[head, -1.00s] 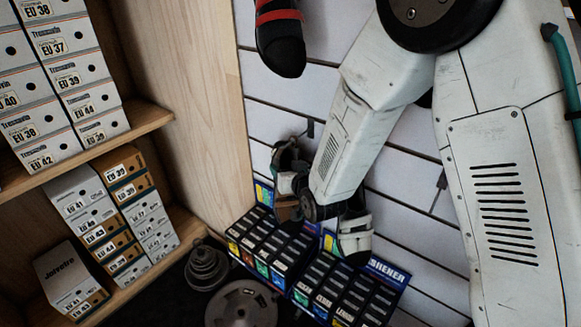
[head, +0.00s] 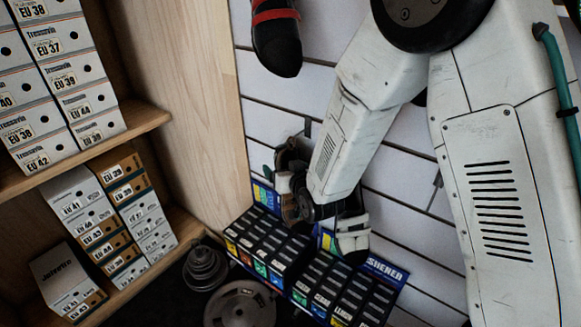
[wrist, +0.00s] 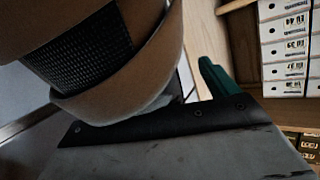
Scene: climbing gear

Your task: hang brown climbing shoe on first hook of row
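The brown climbing shoe (head: 291,208) is partly hidden behind my forearm in the head view, close to the white slatted wall and below a dark hook (head: 308,128). In the wrist view a tan-brown shoe with a black mesh panel (wrist: 85,50) fills the upper left, very close to the camera. My gripper (head: 284,184) is at the shoe, mostly covered by my own wrist. Its fingertips do not show clearly, so I cannot tell whether it grips the shoe. I cannot tell whether the shoe's loop is on the hook.
A black-and-red shoe (head: 277,40) hangs above. A white-and-black shoe (head: 352,234) is just right of my wrist. Another hook (head: 436,190) sticks out at right. Rows of small dark boxes (head: 335,285) stand below. A wooden shelf (head: 150,120) with shoeboxes is left; weight plates (head: 240,305) lie below.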

